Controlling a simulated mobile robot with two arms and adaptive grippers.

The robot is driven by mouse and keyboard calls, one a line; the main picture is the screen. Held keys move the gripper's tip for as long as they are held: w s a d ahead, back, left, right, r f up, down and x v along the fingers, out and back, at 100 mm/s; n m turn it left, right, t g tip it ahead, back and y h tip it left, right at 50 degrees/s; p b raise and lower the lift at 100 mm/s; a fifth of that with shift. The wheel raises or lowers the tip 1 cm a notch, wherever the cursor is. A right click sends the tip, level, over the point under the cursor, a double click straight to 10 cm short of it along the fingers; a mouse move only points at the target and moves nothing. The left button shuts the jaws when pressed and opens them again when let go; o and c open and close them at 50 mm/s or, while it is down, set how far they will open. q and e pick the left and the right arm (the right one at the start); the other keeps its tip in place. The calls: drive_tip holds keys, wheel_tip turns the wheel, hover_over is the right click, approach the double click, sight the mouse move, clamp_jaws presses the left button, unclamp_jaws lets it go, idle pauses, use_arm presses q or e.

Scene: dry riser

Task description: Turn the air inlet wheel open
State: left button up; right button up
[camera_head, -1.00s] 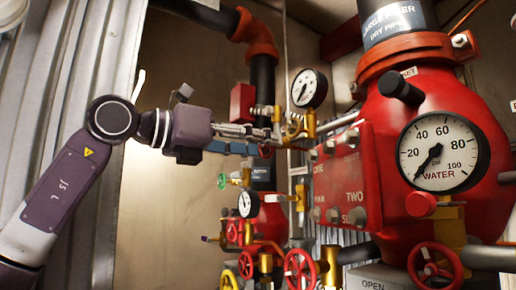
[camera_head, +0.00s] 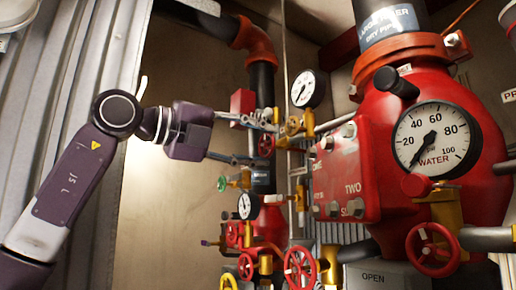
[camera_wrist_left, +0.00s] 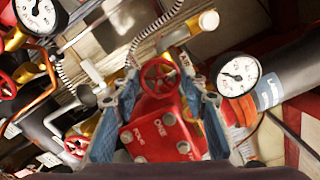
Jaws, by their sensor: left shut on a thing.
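The air inlet wheel (camera_head: 266,146) is a small red handwheel in the middle of the head view, beside the red valve block. It also shows in the left wrist view (camera_wrist_left: 160,78), in front of a label that is partly covered. My left gripper (camera_head: 269,142) reaches in from the left, with one finger above the wheel and one below. In the left wrist view its blue-grey fingers (camera_wrist_left: 162,84) stand on either side of the wheel's rim and are shut on it. My right gripper is not in view.
A large red valve body (camera_head: 468,200) with a white water gauge (camera_head: 437,140) stands at the right. A smaller gauge (camera_head: 307,89) is just above the wheel. Several other red handwheels and brass valves crowd below. Corrugated metal (camera_head: 95,60) lies behind my left arm.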

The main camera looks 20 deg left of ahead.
use_arm(q)
drive_tip(key=n+b, duration=0.1)
drive_tip(key=n, duration=0.4)
drive_tip(key=shift+n+b, duration=0.3)
drive_tip(key=shift+b, duration=0.05)
drive_tip(key=n+b, duration=0.1)
drive_tip(key=n, duration=0.4)
drive_tip(key=shift+b, duration=0.4)
drive_tip(key=n+b, duration=0.1)
drive_tip(key=n, duration=0.4)
drive_tip(key=shift+n+b, duration=0.4)
drive_tip(key=n+b, duration=0.1)
drive_tip(key=n, duration=0.2)
drive_tip(key=shift+n, duration=0.7)
